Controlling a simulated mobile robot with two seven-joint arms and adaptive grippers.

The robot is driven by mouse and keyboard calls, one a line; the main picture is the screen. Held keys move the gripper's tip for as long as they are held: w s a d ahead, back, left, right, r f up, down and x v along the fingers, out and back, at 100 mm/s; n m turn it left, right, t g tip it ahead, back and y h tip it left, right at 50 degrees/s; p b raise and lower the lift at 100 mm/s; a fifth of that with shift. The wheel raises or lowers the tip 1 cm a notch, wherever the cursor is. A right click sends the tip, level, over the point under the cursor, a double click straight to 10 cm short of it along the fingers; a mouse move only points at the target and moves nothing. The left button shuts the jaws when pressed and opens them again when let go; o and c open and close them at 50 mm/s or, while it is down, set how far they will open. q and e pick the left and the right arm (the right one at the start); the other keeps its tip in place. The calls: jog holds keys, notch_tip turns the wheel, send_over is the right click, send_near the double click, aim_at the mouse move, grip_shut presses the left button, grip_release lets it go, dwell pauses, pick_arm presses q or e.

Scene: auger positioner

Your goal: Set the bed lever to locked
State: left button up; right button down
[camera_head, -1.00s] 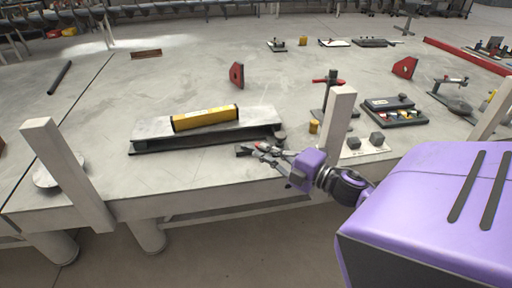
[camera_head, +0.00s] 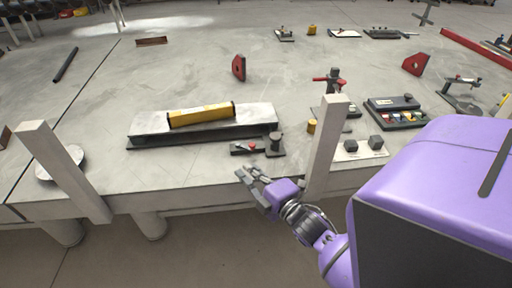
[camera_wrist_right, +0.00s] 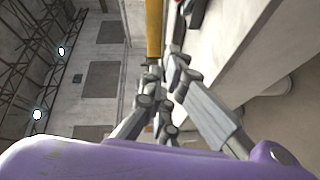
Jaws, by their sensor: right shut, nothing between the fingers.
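A small lever with a red tip (camera_head: 252,146) lies on a dark base (camera_head: 268,152) at the front right of the raised slab, beside a dark round post (camera_head: 276,139). I take it for the bed lever; its lock marking is too small to read. My right gripper (camera_head: 247,172) is just in front of the lever base, near the table's front edge, shut and empty. It appears apart from the lever. In the right wrist view its fingers (camera_wrist_right: 165,72) point along a yellow bar. My left gripper is out of view.
A yellow bar (camera_head: 201,115) lies on the raised slab (camera_head: 150,123). A pale upright post (camera_head: 327,150) stands close right of my right gripper; another post (camera_head: 65,170) stands at the left. A plate with two dark knobs (camera_head: 361,149) is farther right.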

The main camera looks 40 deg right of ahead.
jog(key=w, duration=0.6)
jog(key=shift+w+d+p, duration=0.1)
jog(key=shift+p, duration=0.2)
jog(key=d, duration=0.1)
jog(key=w+d+f, duration=0.1)
jog(key=d, duration=0.1)
jog(key=shift+w, duration=0.15)
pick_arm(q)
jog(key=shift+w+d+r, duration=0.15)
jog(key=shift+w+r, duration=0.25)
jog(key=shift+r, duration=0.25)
pick_arm(e)
jog(key=shift+d+f, duration=0.1)
jog(key=shift+d, duration=0.35)
